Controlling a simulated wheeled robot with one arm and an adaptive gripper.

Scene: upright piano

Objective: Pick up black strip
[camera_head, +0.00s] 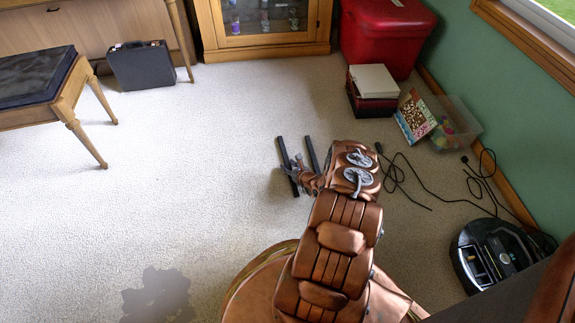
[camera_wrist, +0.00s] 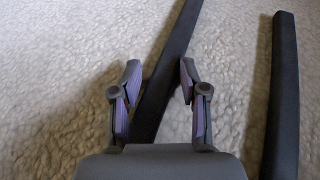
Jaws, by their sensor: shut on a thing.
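Two long black strips are at the end of my arm over the carpet. In the wrist view, one black strip (camera_wrist: 170,65) runs slantwise between the two fingers of my gripper (camera_wrist: 161,68), which is shut on it. The second black strip (camera_wrist: 284,90) lies to the right, apart from the fingers. In the head view, my gripper (camera_head: 294,168) is at the left strip (camera_head: 283,152), and the other strip (camera_head: 313,153) is just right of it. My wrist hides part of the second strip. I cannot tell whether the held strip is off the floor.
A black cable (camera_head: 405,188) runs over the carpet to a robot vacuum (camera_head: 490,253) at the right. A clear bin (camera_head: 459,125), red boxes (camera_head: 382,42) and a cabinet (camera_head: 262,50) stand behind. A bench (camera_head: 67,98) and black case (camera_head: 142,67) are left. Open carpet lies between.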

